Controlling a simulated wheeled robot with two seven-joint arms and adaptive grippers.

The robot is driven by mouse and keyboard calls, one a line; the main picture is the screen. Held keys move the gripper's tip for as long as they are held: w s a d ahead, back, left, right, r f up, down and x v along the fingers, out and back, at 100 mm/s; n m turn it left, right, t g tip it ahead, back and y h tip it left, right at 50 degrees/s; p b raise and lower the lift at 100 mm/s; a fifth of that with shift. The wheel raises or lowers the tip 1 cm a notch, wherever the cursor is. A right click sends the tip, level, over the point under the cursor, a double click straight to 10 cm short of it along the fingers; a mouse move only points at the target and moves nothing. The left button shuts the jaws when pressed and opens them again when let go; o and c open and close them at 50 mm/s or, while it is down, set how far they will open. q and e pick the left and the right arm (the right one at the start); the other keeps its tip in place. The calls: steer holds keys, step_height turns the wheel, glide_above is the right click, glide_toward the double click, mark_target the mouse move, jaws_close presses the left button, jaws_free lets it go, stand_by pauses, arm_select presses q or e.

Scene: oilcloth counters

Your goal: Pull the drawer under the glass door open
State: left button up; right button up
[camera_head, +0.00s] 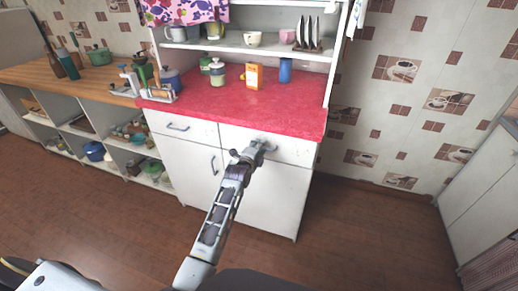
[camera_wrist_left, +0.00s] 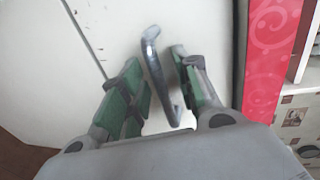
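The white cabinet has two drawers side by side under its red counter. The right drawer (camera_head: 295,151) looks shut, and my left gripper (camera_head: 259,147) is in front of it, covering most of its handle. In the left wrist view the dark curved handle (camera_wrist_left: 152,62) runs between the two green-padded fingers of my left gripper (camera_wrist_left: 163,92). The fingers are apart, with gaps visible beside the handle. The left drawer (camera_head: 205,133) is shut, with its bar handle (camera_head: 178,127) clear. No glass door can be made out. My right gripper is not in view.
The red counter (camera_head: 240,98) holds a jar (camera_head: 217,74), an orange box (camera_head: 254,76) and a blue cup (camera_head: 285,71). Below the drawers are white cupboard doors (camera_head: 275,197). A wooden-topped shelf unit (camera_head: 80,75) stands left. The floor (camera_head: 365,235) to the right is clear.

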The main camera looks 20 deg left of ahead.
arm_select(q)
steer(key=c, duration=0.6)
jaws_close()
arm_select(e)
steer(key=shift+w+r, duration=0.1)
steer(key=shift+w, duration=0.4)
arm_select(q)
steer(key=shift+s+f, duration=0.1)
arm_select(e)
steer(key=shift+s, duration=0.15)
